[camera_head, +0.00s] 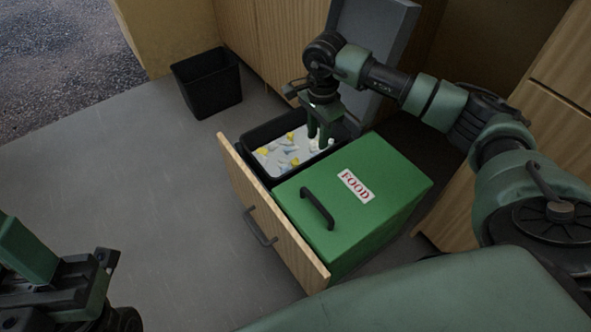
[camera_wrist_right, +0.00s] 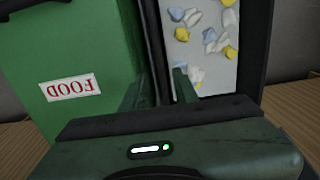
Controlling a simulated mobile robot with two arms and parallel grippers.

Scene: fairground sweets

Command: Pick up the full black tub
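The full black tub (camera_head: 268,178) stands in the pulled-out drawer, filled with white, yellow and pale blue crumpled bits. Its rim (camera_wrist_right: 157,50) also shows in the right wrist view. My right gripper (camera_head: 319,138) points down at the tub's right side, beside the green bin. In the right wrist view its two fingers (camera_wrist_right: 160,90) stand apart, one on each side of the tub's rim; I see no clear contact. My left gripper (camera_head: 75,285) is at the lower left, far from the tub; its fingers do not show clearly.
A green bin (camera_head: 385,195) labelled FOOD, with a black handle, stands in the same drawer right beside the tub. The drawer's wooden front (camera_head: 245,195) is on the near left. Another black tub (camera_head: 207,82) stands on the floor by the cabinet. Grey floor on the left is clear.

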